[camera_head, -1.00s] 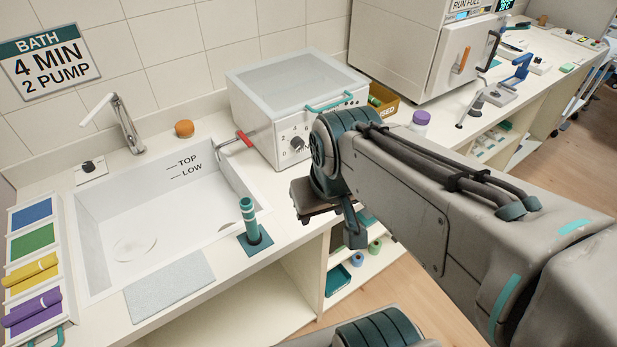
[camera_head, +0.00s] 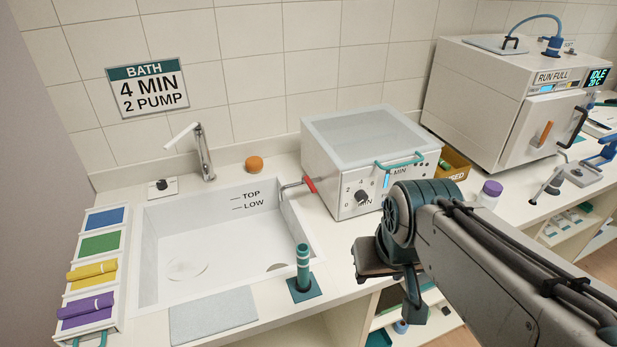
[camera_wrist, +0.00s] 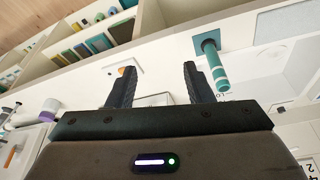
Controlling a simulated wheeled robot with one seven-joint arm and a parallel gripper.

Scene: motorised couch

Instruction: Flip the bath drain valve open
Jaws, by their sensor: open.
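The white bath basin (camera_head: 215,240) is set into the counter at left, with TOP and LOW marks on its inner wall. A red-handled bent metal lever (camera_head: 310,185), which looks like the drain valve, sits at the basin's right rim beside the white box. A round drain outline (camera_head: 188,268) shows on the basin floor. My gripper (camera_wrist: 158,86) is open, with nothing between its two dark fingers in the wrist view. In the head view its fingers are mostly hidden by my wrist, which is over the counter's front edge, right of the basin and apart from the lever.
A teal upright post (camera_head: 303,268) stands at the basin's front right corner; it also shows close to one finger in the wrist view (camera_wrist: 214,66). The white lidded box (camera_head: 365,160) stands behind my wrist. A faucet (camera_head: 203,150) and orange knob (camera_head: 254,163) are at the back.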

